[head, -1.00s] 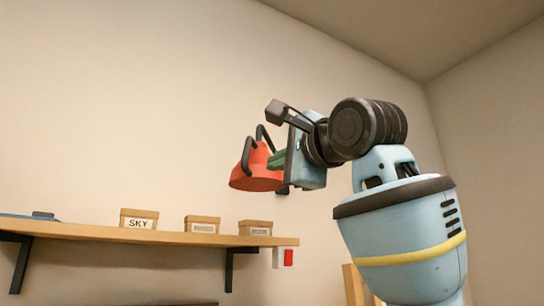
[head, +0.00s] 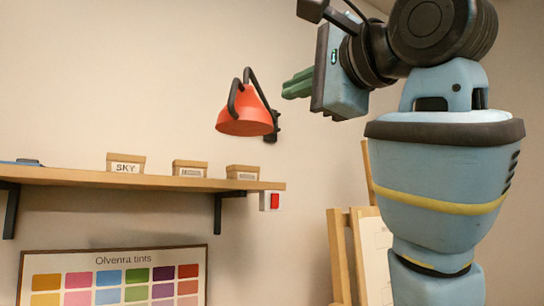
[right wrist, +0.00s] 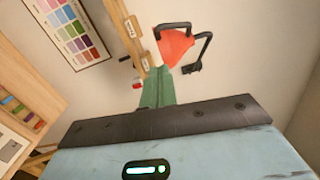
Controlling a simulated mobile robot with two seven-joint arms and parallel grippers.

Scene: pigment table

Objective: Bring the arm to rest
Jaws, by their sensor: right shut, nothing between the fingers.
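My right gripper (head: 299,84) is raised at the upper middle of the head view, its green fingers together and pointing left. In the right wrist view its fingers (right wrist: 158,88) are shut with nothing between them. My right arm stands bent upward on the right side of the head view. The fingertips are close to a red wall lamp (head: 246,112) in the picture, with a gap of bare wall between them. The lamp also shows in the right wrist view (right wrist: 176,46), beyond the fingers. My left gripper is in neither view.
A wooden shelf (head: 150,181) on black brackets holds several small boxes, one labelled SKY (head: 125,163). A switch with a red button (head: 275,201) is by its right end. A framed colour chart (head: 115,250) hangs below. A wooden easel (head: 338,255) stands behind my arm.

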